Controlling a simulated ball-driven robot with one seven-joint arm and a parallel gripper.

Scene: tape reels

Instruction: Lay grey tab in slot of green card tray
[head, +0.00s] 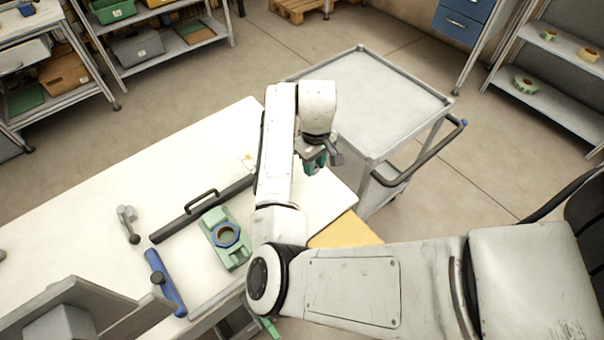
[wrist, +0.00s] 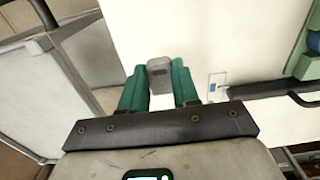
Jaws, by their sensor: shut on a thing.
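My gripper (wrist: 160,84) has teal fingers and is shut on the grey tab (wrist: 159,74), a small rounded block whose far end sticks out between the fingertips. In the head view my gripper (head: 316,162) is over the right end of the white table, and the tab cannot be made out there. I cannot clearly pick out a green card tray. A small flat card-like piece (wrist: 216,84) with a blue mark lies on the table to the right of the fingers in the wrist view.
A green holder (head: 225,238) with a blue-rimmed reel stands on the white table (head: 92,220). A dark bar with a handle (head: 200,210), a blue tool (head: 166,282) and a grey clamp-like piece (head: 128,222) lie nearby. A grey cart (head: 375,100) stands beyond the table.

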